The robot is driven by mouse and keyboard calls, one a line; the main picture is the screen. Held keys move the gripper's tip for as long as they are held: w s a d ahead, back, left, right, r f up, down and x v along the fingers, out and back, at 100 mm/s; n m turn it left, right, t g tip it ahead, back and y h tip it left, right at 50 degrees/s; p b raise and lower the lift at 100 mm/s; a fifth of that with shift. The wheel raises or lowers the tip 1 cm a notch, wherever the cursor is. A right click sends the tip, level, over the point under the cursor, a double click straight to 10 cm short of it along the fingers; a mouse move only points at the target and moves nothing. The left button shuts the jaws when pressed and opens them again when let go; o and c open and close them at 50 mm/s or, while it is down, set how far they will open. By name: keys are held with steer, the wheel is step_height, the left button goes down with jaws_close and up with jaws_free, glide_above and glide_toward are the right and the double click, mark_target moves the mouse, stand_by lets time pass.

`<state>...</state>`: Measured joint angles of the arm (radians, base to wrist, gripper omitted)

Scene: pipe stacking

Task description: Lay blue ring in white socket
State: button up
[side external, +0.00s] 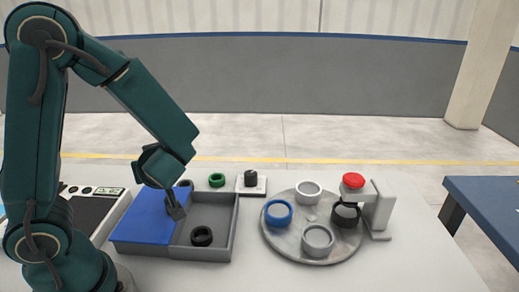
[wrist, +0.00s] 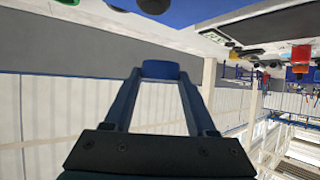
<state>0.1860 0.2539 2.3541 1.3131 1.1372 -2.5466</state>
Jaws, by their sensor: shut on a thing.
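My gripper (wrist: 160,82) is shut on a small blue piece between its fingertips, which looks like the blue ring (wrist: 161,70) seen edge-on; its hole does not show. In the side view my gripper (side external: 175,210) points down over the right edge of the blue panel, and the held piece cannot be made out. The white socket (side external: 308,191) is at the back of the round grey plate (side external: 287,238), well to the right of my gripper, and looks empty. A blue round piece (side external: 278,203) sits at the plate's left.
The blue panel (side external: 140,222) covers the left of a grey tray (side external: 236,228); a black ring (side external: 201,236) lies inside. A green ring (side external: 217,180) and a white block (side external: 254,191) stand behind.

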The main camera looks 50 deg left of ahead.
steer(key=w+d+r+m+t+h, duration=0.3)
steer(key=w+d+r+m+t, duration=0.15)
steer(key=d, duration=0.25)
steer(key=w+d+r+m+t+h, duration=0.3)
steer(key=d+r+m+t, duration=0.15)
steer(key=d, duration=0.25)
steer(key=s+a+f+n+g+y, duration=0.2)
steer(key=a+f+n+g, duration=0.1)
steer(key=a, duration=0.1)
steer(key=s+a+f+n+g+y, duration=0.2)
steer(key=s+a+f+n+g, duration=0.1)
steer(key=a, duration=0.2)
steer(key=s+a+f+n+g+y, duration=0.2)
steer(key=s+a+f+n+g, duration=0.1)
steer(key=a, duration=0.2)
steer(key=shift+a, duration=0.2)
steer(key=shift+w, duration=0.1)
glide_above(211, 217)
step_height(211, 217, down, 7)
steer(key=shift+r, duration=0.1)
steer(key=shift+f, duration=1.85)
steer(key=shift+f, duration=0.25)
